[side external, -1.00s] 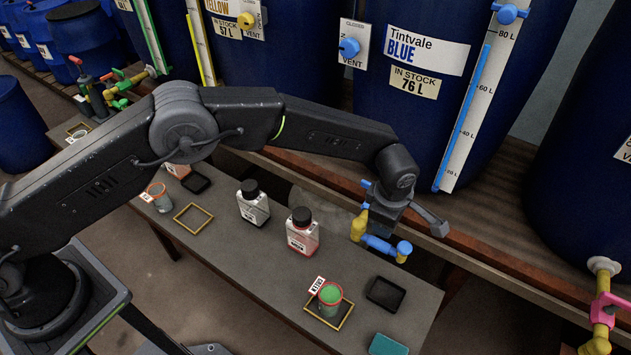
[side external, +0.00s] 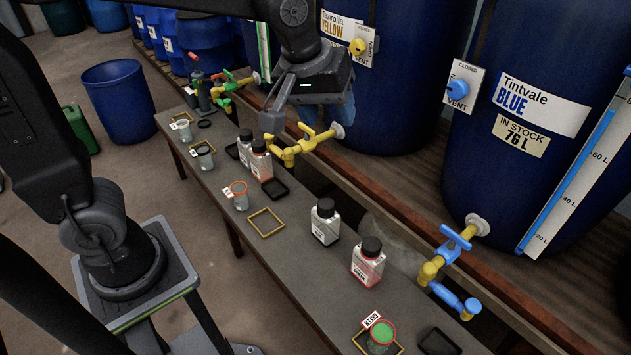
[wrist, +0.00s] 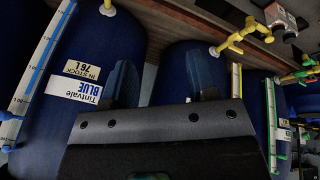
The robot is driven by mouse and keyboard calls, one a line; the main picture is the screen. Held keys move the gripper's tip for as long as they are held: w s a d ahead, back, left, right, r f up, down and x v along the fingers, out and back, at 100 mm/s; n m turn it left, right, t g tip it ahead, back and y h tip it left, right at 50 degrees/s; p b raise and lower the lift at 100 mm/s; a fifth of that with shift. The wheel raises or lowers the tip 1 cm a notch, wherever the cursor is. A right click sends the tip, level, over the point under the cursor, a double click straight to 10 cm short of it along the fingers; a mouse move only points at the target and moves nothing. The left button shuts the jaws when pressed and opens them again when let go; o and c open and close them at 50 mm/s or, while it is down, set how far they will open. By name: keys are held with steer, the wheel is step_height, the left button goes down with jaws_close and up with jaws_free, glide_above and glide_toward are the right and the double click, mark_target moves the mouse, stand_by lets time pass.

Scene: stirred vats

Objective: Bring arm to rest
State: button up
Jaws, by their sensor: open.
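My gripper (side external: 303,112) hangs from my raised arm in front of the yellow vat (side external: 395,110), above the yellow tap (side external: 300,145). Its jaws are apart and I see nothing held between them. In the side view one finger comes down close to the tap; I cannot tell whether it touches. In the wrist view my gripper (wrist: 165,85) shows two dark fingers spread apart, with the blue vat (wrist: 60,65) behind on the left. The blue vat (side external: 535,165) also stands at the right of the side view, with its blue tap (side external: 455,245) below it.
A narrow grey bench (side external: 285,275) runs below the taps. On it stand several bottles, a black-capped red one (side external: 368,265) among them, cups, dark trays and an empty yellow frame (side external: 266,222). A green-filled cup (side external: 382,335) stands near the front. Open floor lies left of the bench.

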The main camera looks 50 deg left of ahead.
steer(key=s+a+f+m, duration=0.1)
steer(key=s+a+m, duration=0.2)
steer(key=s, duration=0.4)
steer(key=s+a+f+m+t, duration=0.1)
steer(key=s+a+m, duration=0.2)
steer(key=s, duration=0.5)
steer(key=shift+a, duration=0.3)
steer(key=shift+o, duration=0.5)
stand_by(1.7)
